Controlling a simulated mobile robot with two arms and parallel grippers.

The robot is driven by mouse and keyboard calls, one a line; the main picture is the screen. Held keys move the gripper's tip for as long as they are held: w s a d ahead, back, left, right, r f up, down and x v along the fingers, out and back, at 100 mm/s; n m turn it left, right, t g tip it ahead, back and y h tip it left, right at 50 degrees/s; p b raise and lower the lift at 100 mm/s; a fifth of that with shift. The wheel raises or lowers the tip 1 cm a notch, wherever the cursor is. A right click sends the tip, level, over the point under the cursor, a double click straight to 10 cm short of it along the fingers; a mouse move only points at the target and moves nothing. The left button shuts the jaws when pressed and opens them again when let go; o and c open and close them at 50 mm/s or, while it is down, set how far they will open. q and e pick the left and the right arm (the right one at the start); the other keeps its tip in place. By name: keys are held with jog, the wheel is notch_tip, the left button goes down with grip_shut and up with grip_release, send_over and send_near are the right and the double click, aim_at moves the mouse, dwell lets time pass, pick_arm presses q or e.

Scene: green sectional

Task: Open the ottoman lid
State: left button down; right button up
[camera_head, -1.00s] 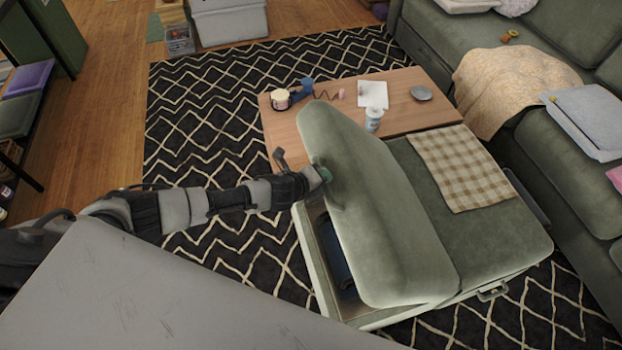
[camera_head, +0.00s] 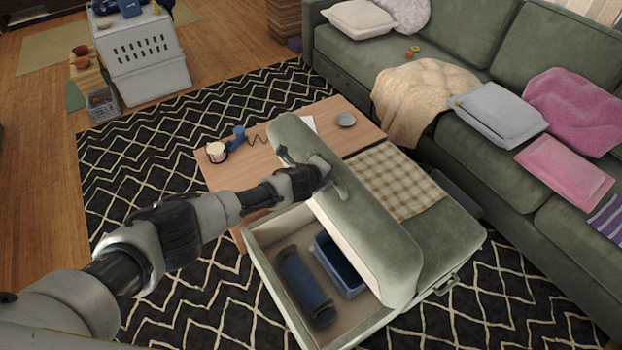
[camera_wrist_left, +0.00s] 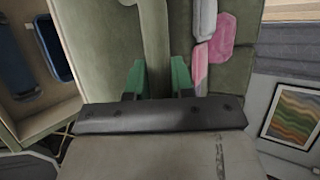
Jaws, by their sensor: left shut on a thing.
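The green ottoman (camera_head: 440,235) stands on the rug, and its lid (camera_head: 375,240) is tilted well up, showing the storage space inside. In the head view my left gripper (camera_head: 325,172) is at the handle (camera_head: 341,188) on the lid's outer face. In the left wrist view the green fingers of the gripper (camera_wrist_left: 158,78) are shut on either side of the handle (camera_wrist_left: 155,45). A dark blue roll (camera_head: 304,285) and a blue bin (camera_head: 340,268) lie inside the ottoman. My right gripper is not in view.
A wooden coffee table (camera_head: 225,180) with small items stands behind the ottoman. A checkered cloth (camera_head: 395,180) lies on the ottoman's fixed half. The green sectional (camera_head: 450,140) runs along the right. Patterned rug (camera_head: 120,200) is clear at left.

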pick_arm(q)
jog(key=shift+w+d+r, duration=0.25)
jog(key=shift+w+d, duration=0.1)
jog(key=shift+d, duration=0.1)
jog(key=c, duration=1)
grip_release()
jog(key=shift+o, duration=0.2)
jog(key=shift+s, duration=0.15)
jog(key=shift+s+a+r, duration=0.15)
jog(key=p+v, duration=0.1)
jog(key=v, duration=0.9)
